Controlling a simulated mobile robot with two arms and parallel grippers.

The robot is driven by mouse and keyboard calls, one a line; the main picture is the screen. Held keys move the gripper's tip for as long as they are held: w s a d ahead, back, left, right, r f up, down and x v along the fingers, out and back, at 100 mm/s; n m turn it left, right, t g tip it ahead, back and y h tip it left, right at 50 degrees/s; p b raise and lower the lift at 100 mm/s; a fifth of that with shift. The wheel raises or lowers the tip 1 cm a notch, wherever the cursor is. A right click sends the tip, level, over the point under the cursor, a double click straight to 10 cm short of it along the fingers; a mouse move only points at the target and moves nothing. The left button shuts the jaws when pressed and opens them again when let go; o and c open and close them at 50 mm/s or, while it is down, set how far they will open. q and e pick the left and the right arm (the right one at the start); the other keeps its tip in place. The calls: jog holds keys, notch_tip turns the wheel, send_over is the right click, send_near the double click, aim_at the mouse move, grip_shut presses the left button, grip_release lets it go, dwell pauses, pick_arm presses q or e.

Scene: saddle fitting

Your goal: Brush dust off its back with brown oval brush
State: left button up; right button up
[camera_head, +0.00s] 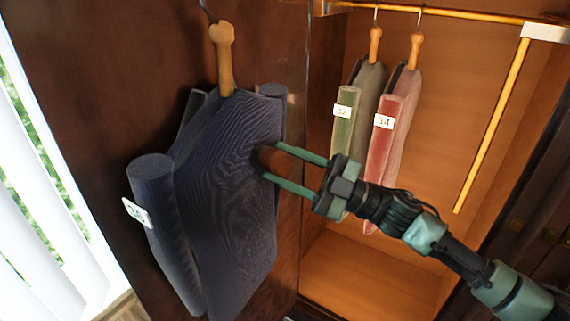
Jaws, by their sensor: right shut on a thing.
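A navy jacket (225,190) hangs on a wooden hanger (223,60) in front of the dark wood panel. A white tag (136,213) is on its left-hand sleeve. My right gripper (268,161) comes in from the right and is shut on a brown brush (271,157), at the jacket's right side. Only a small dark brown part of the brush shows; whether it touches the cloth I cannot tell. No separate dust marks can be made out on the jacket. My left gripper is not in view.
In the open wardrobe at right, a green jacket (345,110) tagged 32 and a red jacket (381,145) tagged 34 hang from a brass rail (455,13). A window with white blinds (40,220) is at left. The wardrobe floor (365,275) looks clear.

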jog(key=shift+s+a+p, duration=0.3)
jog(key=shift+s+a, duration=0.3)
jog(key=shift+s, duration=0.2)
jog(key=shift+s+a+p, duration=0.3)
jog(key=shift+s+a, duration=0.3)
jog(key=shift+s, duration=0.15)
jog(key=shift+s+a+p, duration=0.4)
jog(key=shift+s+a, duration=0.05)
jog(key=shift+s, duration=0.2)
jog(key=shift+s+a+p, duration=0.35)
jog(key=shift+s+a, duration=0.45)
jog(key=shift+s, duration=0.25)
jog(key=shift+s+a+p, duration=0.4)
jog(key=shift+s+a, duration=0.15)
jog(key=shift+s, duration=0.1)
jog(key=shift+s+a, duration=0.65)
jog(key=shift+s, duration=0.15)
jog(key=shift+d, duration=0.15)
jog(key=shift+s+d+f, duration=0.1)
jog(key=shift+d, duration=0.15)
jog(key=shift+s+d+b, duration=0.15)
jog(key=shift+s+d, duration=0.7)
jog(key=shift+d, duration=0.2)
jog(key=shift+s+d+b, duration=0.15)
jog(key=shift+s+d, duration=0.65)
jog(key=shift+d, duration=0.2)
